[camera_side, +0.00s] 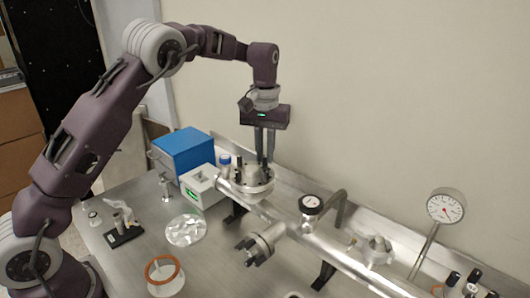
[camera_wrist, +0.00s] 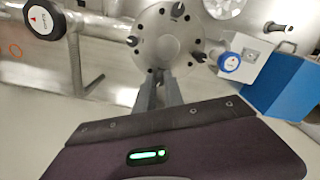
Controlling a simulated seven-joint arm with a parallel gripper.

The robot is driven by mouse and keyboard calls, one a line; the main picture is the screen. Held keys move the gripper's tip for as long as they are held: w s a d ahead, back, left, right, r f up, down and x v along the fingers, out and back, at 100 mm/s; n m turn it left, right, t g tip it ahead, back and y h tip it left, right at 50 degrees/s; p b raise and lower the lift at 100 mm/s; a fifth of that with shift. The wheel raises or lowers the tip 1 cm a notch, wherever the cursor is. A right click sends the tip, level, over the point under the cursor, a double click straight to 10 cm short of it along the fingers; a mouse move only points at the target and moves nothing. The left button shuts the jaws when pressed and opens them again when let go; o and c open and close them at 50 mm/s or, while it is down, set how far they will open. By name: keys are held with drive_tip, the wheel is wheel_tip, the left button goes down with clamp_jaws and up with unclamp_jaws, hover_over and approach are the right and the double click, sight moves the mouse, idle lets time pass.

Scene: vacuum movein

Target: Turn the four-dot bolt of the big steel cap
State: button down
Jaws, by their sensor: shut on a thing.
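The big steel cap (camera_side: 252,182) is a round flange on the steel pipe line, in the middle of the side view. In the wrist view the cap (camera_wrist: 168,36) shows its face with holes and dark bolts around the rim, such as one at the left (camera_wrist: 132,40) and one at the right (camera_wrist: 198,57). My gripper (camera_side: 265,163) points straight down over the cap's far right edge. In the wrist view my gripper (camera_wrist: 160,80) has its fingers at the near rim, shut on a bolt mostly hidden between them. No dot marks are readable.
A blue-capped knob (camera_side: 225,158), a white box (camera_side: 201,186) and a blue box (camera_side: 184,149) stand left of the cap. The steel pipe (camera_side: 340,258) runs to the lower right.

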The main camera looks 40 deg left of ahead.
sight(265, 156)
drive_tip(key=shift+n, duration=1.1)
drive_tip(key=c, duration=1.4)
unclamp_jaws()
drive_tip(key=shift+c, duration=0.2)
wheel_tip(265, 156, up, 7)
drive_tip(key=shift+r, duration=0.1)
